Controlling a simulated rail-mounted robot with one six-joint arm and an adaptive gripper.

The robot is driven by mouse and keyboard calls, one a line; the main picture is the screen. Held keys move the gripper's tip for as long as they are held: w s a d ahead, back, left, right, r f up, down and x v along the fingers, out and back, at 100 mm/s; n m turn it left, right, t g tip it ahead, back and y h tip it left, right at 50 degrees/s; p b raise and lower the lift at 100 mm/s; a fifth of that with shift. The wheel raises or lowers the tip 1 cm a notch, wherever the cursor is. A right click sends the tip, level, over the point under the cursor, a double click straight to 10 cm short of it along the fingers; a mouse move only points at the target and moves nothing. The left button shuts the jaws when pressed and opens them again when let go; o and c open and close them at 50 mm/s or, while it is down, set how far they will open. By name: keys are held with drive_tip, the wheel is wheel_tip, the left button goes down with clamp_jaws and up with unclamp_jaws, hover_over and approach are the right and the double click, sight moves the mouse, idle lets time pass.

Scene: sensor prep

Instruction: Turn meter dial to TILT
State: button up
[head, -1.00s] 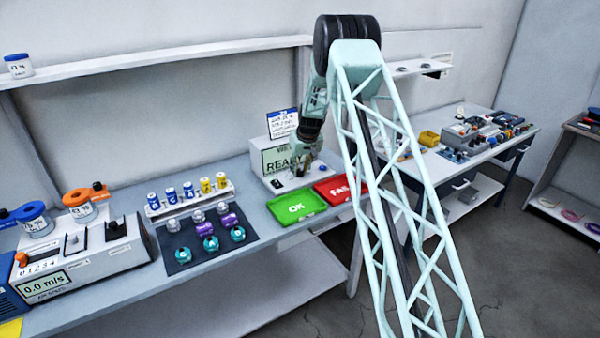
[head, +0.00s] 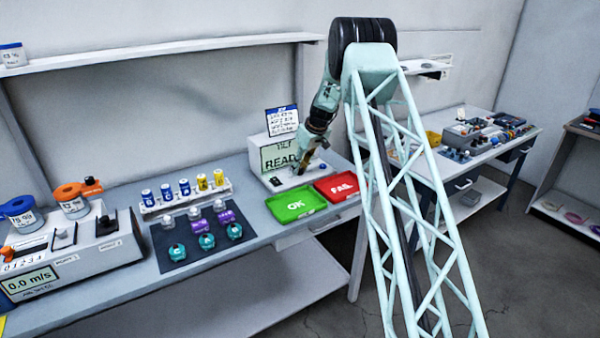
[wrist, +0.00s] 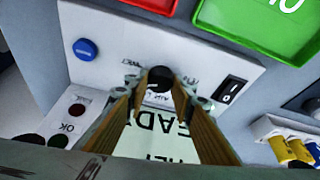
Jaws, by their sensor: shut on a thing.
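The meter (head: 268,184) is a pale box with a green-lit display (head: 284,156) at the back of the bench. The display reads READY, with a smaller line above it that is hard to read. In the wrist view the black dial (wrist: 160,77) sits on the meter's white panel (wrist: 112,50), with small printed labels around it, partly hidden and too blurred to read surely. My gripper (wrist: 158,88) reaches down to the dial, its two fingers closed on either side of it. In the head view my gripper (head: 301,168) is in front of the display. The dial's pointer direction is unclear.
A blue button (wrist: 85,48) and a black rocker switch (wrist: 229,91) flank the dial. The green OK tray (head: 296,204) and red FAIL tray (head: 340,187) lie just in front. A dark mat (head: 171,262) with sensors and a battery rack (head: 150,208) are left.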

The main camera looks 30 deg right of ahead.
drive_tip(key=shift+f+n+y+b, duration=0.1)
drive_tip(key=shift+n+y+b, duration=0.2)
drive_tip(key=shift+n+b, duration=0.3)
drive_tip(key=shift+n, duration=0.4)
drive_tip(key=o, duration=0.8)
drive_tip(key=shift+d, duration=0.1)
drive_tip(key=shift+o, duration=0.2)
drive_tip(key=shift+r, duration=0.2)
drive_tip(key=v, duration=1.1)
drive_tip(key=shift+d+r, duration=0.15)
drive_tip(key=shift+r, duration=0.25)
